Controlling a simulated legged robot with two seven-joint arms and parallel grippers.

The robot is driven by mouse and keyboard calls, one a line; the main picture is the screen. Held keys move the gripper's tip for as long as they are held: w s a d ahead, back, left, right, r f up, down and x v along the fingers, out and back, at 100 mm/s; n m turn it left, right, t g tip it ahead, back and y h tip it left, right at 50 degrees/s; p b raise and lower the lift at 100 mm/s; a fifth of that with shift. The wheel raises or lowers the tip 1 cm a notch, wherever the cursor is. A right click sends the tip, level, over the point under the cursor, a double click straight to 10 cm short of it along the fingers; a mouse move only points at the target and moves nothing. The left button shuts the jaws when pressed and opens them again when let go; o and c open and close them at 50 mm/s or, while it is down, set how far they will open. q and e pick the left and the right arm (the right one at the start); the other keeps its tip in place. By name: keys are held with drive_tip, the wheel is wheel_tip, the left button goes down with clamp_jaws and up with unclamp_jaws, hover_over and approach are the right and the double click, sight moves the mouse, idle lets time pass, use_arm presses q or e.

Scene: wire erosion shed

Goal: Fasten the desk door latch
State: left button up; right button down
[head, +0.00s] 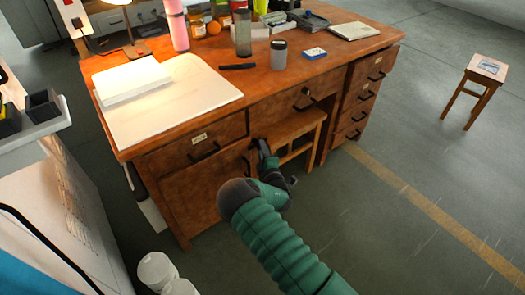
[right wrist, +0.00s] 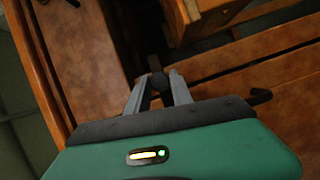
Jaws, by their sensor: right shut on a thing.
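The wooden desk (head: 270,92) has a brown cupboard door (head: 200,192) low on its left side, below a drawer. The door looks closed or nearly so; I cannot tell which. My right gripper (head: 263,147) is at the door's upper right edge. In the right wrist view, the fingers of my right gripper (right wrist: 156,88) are shut on a small dark rounded piece (right wrist: 158,80), which looks like the latch knob. The fingers and arm hide part of the latch, so its position is unclear. My left gripper is not in view.
A wooden stool (head: 285,127) stands partly under the desk, just right of my gripper. A drawer column (head: 360,95) is farther right. White containers (head: 157,270) stand on the floor at lower left. The floor at right is open, with a small stool (head: 487,70).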

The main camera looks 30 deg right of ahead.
drive_tip(key=shift+a+f, duration=0.3)
drive_tip(key=shift+a, duration=0.05)
drive_tip(key=c, duration=1.3)
unclamp_jaws()
drive_tip(key=shift+o, duration=0.9)
drive_tip(key=shift+r, duration=0.15)
drive_tip(key=shift+d, duration=0.1)
drive_tip(key=p+v, duration=0.5)
drive_tip(key=v, duration=1.1)
drive_tip(key=shift+s+p, duration=0.3)
drive_tip(key=shift+s, duration=0.1)
